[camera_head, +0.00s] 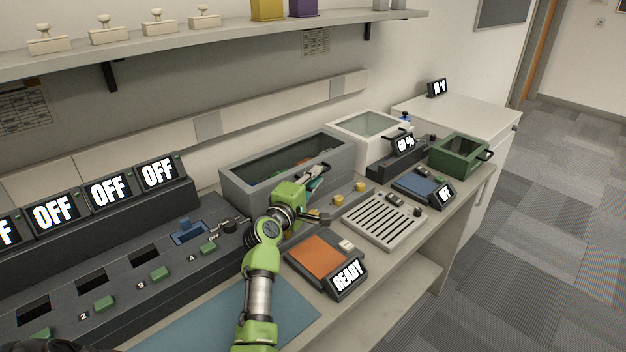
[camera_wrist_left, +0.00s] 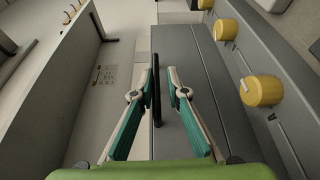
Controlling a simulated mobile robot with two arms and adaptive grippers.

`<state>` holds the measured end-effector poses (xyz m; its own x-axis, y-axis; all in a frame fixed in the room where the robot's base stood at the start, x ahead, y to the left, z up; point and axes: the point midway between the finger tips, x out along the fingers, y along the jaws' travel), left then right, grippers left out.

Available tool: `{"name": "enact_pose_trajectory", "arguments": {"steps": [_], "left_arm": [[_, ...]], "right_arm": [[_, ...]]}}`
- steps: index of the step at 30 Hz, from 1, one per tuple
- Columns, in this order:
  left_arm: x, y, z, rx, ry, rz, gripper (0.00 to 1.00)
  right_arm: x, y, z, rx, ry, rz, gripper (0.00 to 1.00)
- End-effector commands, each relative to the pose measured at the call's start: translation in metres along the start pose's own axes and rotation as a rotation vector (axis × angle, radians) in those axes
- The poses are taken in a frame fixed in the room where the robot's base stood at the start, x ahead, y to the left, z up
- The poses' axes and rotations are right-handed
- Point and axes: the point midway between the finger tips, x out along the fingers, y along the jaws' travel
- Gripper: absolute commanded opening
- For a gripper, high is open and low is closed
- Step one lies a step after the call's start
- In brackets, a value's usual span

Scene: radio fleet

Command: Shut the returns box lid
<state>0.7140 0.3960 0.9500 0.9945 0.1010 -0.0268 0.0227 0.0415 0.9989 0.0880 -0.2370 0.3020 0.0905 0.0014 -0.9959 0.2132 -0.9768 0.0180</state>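A long grey box (camera_head: 240,190) stands against the wall, its inside showing dark with several small items. I take it to be the returns box, but no name is readable on it. My left gripper (camera_head: 318,178) is at its front right side. In the left wrist view the two teal-padded fingers (camera_wrist_left: 160,74) are apart. A dark upright bar (camera_wrist_left: 156,92), like a handle, shows between them, closer to the left finger. Whether either finger touches it is unclear. My arm hides part of the box front. My right gripper is not in view.
Yellow knobs (camera_head: 361,187) line the ledge right of my gripper. An orange-topped READY unit (camera_head: 318,255), slotted tray (camera_head: 384,221), white box (camera_head: 345,127) and green box (camera_head: 470,165) with a handle crowd the bench. A shelf (camera_head: 220,38) runs above. The blue mat (camera_head: 215,325) has bare space.

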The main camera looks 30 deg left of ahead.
Motion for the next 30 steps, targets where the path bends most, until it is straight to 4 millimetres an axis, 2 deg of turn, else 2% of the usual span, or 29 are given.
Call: {"name": "enact_pose_trajectory", "arguments": {"steps": [5,18,21,25,30], "left_arm": [[-0.012,-0.001,0.0,0.0,0.0,-0.001,0.14],[-0.094,-0.002,0.0,0.001,0.001,-0.003,0.14],[-0.108,-0.001,-0.001,0.002,0.001,-0.002,0.14],[-0.118,-0.001,0.0,0.0,0.0,-0.001,0.14],[-0.121,0.0,0.0,-0.001,0.0,0.0,0.14]], "right_arm": [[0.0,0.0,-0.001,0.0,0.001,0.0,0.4],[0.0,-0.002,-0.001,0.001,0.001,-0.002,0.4],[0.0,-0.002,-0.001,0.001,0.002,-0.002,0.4],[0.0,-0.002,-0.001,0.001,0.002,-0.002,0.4],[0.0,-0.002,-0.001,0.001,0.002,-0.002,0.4]]}}
